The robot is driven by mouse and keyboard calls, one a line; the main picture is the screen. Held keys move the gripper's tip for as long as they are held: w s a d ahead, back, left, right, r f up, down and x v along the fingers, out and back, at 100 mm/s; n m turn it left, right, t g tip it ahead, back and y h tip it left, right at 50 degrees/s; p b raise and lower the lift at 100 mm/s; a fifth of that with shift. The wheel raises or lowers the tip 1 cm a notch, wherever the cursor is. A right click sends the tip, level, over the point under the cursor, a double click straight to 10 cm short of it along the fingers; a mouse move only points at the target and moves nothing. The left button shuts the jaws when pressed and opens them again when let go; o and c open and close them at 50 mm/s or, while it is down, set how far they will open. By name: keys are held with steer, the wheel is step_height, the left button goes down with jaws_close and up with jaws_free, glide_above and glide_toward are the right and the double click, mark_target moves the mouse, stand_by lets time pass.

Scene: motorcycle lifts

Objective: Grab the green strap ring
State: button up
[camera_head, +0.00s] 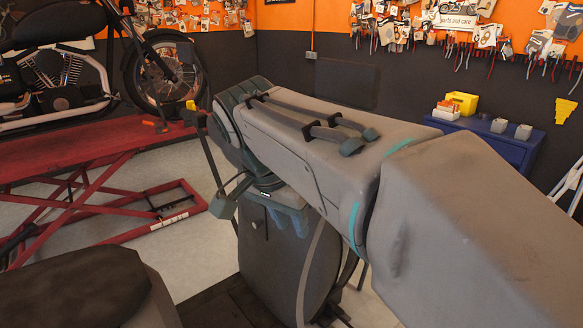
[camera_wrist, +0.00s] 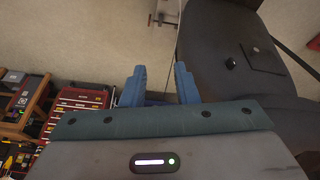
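I cannot make out a green strap ring with certainty in either view. My gripper (camera_head: 289,222) hangs at the far end of my arm in the head view, with its blue fingers partly showing below the wrist. In the wrist view my gripper (camera_wrist: 160,68) shows two blue fingers standing apart, with nothing visible between them. Floor and the edge of a dark rounded body lie beyond the fingers.
A motorcycle (camera_head: 62,85) stands on a red lift (camera_head: 95,160) at the left. A blue cabinet (camera_head: 510,148) carries a yellow bin (camera_head: 462,102) at the right. In the wrist view, a red tool chest (camera_wrist: 75,108) shows at the left. Pale floor (camera_head: 190,255) is open beside the lift.

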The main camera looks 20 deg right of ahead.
step_height(320, 180, up, 5)
steer(key=m, duration=0.3)
steer(key=shift+h, duration=0.4)
steer(key=w+d+p, duration=0.1)
steer(key=d, duration=0.1)
steer(key=w+d+p, duration=0.1)
steer(key=d, duration=0.2)
steer(key=w+d+p, duration=0.1)
steer(key=d, duration=0.1)
steer(key=shift+w+d+r, duration=0.1)
steer(key=shift+w+d, duration=0.2)
steer(key=d, duration=0.1)
steer(key=w+d+p, duration=0.1)
steer(key=d, duration=0.2)
steer(key=shift+w+f+p, duration=0.25)
steer(key=shift+f+p, duration=0.1)
steer(key=shift+f, duration=0.3)
jaws_close()
